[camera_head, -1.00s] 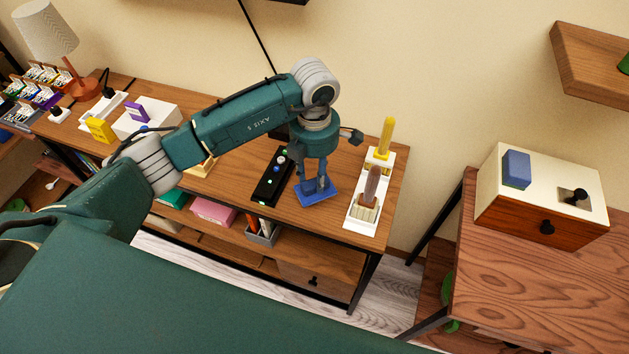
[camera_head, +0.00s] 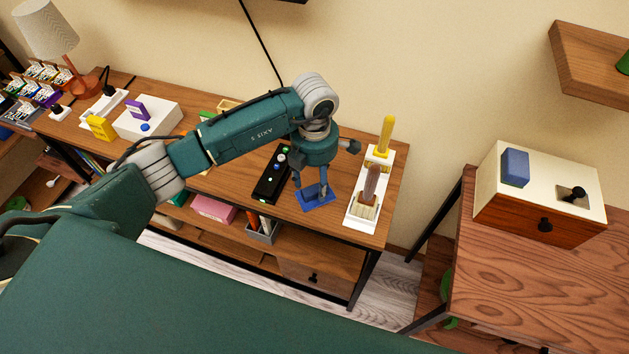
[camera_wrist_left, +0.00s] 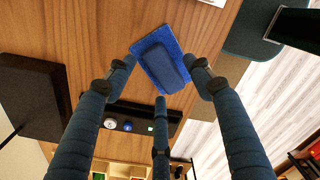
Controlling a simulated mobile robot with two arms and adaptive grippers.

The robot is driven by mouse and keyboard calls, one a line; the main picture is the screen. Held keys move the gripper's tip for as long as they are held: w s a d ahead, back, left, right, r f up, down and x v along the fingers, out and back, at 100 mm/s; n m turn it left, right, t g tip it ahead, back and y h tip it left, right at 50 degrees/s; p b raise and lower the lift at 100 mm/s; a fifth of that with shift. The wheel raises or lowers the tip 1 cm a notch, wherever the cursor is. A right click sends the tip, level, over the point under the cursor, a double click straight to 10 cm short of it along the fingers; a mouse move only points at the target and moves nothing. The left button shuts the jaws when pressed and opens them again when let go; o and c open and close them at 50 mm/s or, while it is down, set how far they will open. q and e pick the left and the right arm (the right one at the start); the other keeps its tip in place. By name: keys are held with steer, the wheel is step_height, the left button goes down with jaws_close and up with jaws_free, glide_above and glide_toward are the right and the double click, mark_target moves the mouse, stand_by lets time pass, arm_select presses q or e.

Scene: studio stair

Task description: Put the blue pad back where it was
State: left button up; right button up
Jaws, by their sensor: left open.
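The blue pad (camera_head: 318,205) lies flat on the wooden shelf top, between a black button bar and a white tray. In the left wrist view the pad (camera_wrist_left: 151,46) is a bright blue rectangle with a darker blue raised grip along its middle. My left gripper (camera_head: 312,188) is right above it, fingers pointing down and spread apart. In the left wrist view the fingers of my left gripper (camera_wrist_left: 160,76) stand around the pad's grip, with gaps visible. The fingers partly cover the pad in the head view. My right gripper is not in view.
The black bar with buttons (camera_head: 267,186) is just left of the pad. The white tray (camera_head: 356,222) with a yellow-handled and a brown-handled brush is just right. A cream box (camera_head: 560,183) with a blue block (camera_head: 515,167) stands on the right table. Bare wood lies in front of the pad.

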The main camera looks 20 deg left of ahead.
mark_target(315, 185)
arm_select(q)
step_height(315, 185, up, 11)
steer(key=b, duration=0.3)
steer(key=shift+r, duration=0.2)
stand_by(0.7)
